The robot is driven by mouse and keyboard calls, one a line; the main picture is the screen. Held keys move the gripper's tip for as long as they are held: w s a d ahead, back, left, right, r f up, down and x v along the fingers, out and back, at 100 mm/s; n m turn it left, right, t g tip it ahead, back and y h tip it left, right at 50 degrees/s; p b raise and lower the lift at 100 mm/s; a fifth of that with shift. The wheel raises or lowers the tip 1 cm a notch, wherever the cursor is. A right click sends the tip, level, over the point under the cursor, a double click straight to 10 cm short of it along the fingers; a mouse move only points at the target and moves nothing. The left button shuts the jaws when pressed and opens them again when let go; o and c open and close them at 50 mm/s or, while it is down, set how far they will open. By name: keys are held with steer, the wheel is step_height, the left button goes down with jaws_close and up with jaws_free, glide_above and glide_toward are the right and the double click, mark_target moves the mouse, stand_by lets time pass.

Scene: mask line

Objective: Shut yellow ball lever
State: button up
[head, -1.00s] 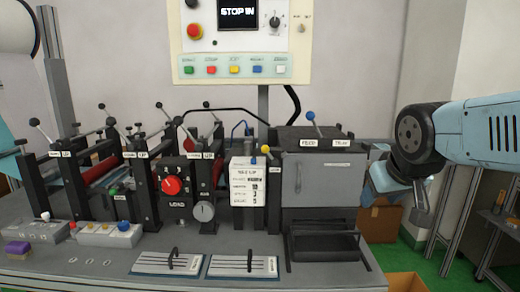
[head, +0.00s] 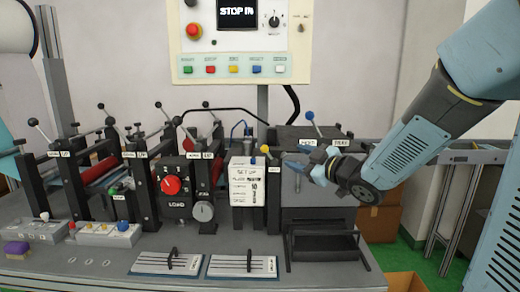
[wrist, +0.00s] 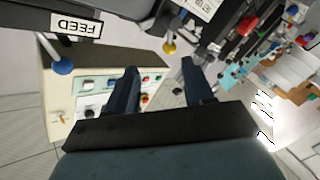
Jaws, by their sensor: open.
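The yellow ball lever (head: 265,149) stands on top of a dark post beside the white label box, near the middle of the machine line in the head view. In the wrist view its yellow ball (wrist: 168,48) shows just beyond and between the fingertips, on a short pale rod. My gripper (head: 301,167) is in front of the dark FEED box, to the right of the lever and slightly lower in the picture. In the wrist view my gripper (wrist: 158,72) has its two fingers apart with nothing held. I see no contact with the lever.
A blue ball lever (head: 310,115) rises from the dark FEED box (head: 300,215); it also shows in the wrist view (wrist: 63,66). The white label box (head: 247,180) stands left of the yellow lever. Several other levers crowd the left. A control panel (head: 245,68) hangs behind.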

steer(key=w+a+n+y, duration=0.1)
steer(key=w+a, duration=0.8)
steer(key=a, duration=0.1)
steer(key=shift+w+a, duration=0.25)
steer(key=shift+w, duration=0.15)
steer(key=shift+f, duration=0.1)
steer(key=shift+c, duration=0.5)
